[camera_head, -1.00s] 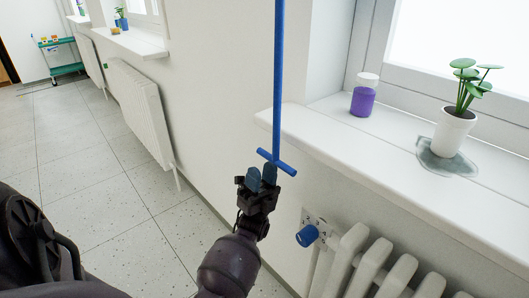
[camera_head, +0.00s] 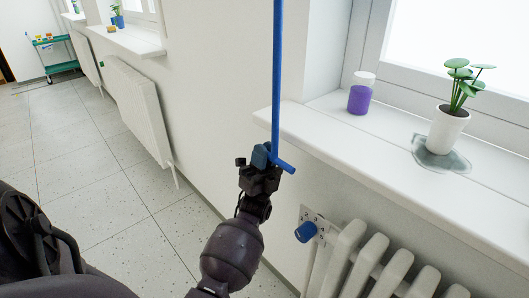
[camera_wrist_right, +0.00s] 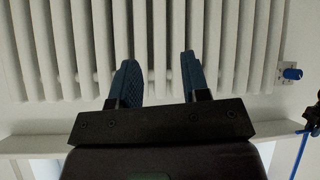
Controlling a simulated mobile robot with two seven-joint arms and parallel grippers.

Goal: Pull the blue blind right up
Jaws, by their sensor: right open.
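A thin blue rod (camera_head: 277,80) hangs down in front of the wall and ends in a short blue crossbar (camera_head: 286,166). My left gripper (camera_head: 262,156) is at the crossbar, its blue fingers overlapping the part left of the rod. They hide that part, and I cannot tell whether they are closed on it. The blind itself is not in view. My right gripper (camera_wrist_right: 160,80) shows only in the right wrist view; it is open and empty, with a radiator (camera_wrist_right: 150,45) behind its fingers.
The windowsill (camera_head: 345,150) juts out right of the rod, with a purple-filled jar (camera_head: 360,97) and a potted plant (camera_head: 448,130) in a puddle (camera_head: 430,157). A radiator (camera_head: 375,270) with a blue knob (camera_head: 305,232) stands below. Tiled floor (camera_head: 90,160) at left is clear.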

